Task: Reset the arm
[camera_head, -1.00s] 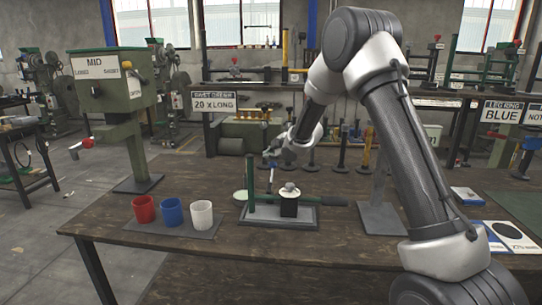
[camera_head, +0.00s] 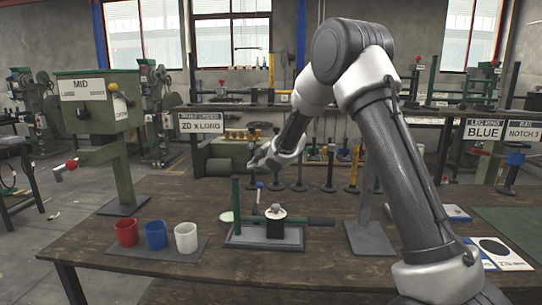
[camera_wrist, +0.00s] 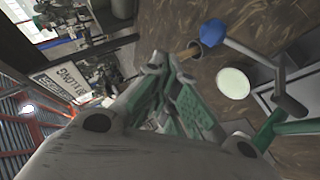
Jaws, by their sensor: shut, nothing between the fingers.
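My arm rises on the right of the head view and bends over the table. My gripper (camera_head: 258,164) hangs above the small press fixture, in the middle of the table. In the wrist view its fingers (camera_wrist: 166,62) are together, with nothing between them. The fixture (camera_head: 264,237) has a green post, a dark block with a pale round top, and a green bar to the right. A blue-tipped lever (camera_head: 259,186) stands just below my gripper. The blue knob (camera_wrist: 212,32) also shows in the wrist view, apart from the fingers.
Red (camera_head: 126,232), blue (camera_head: 156,236) and white (camera_head: 186,238) cups stand on a grey mat to the left. A green press (camera_head: 98,105) marked MID stands behind them. A pale disc (camera_head: 227,216) lies by the fixture. Cards (camera_head: 497,252) lie on the right. The front table edge is clear.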

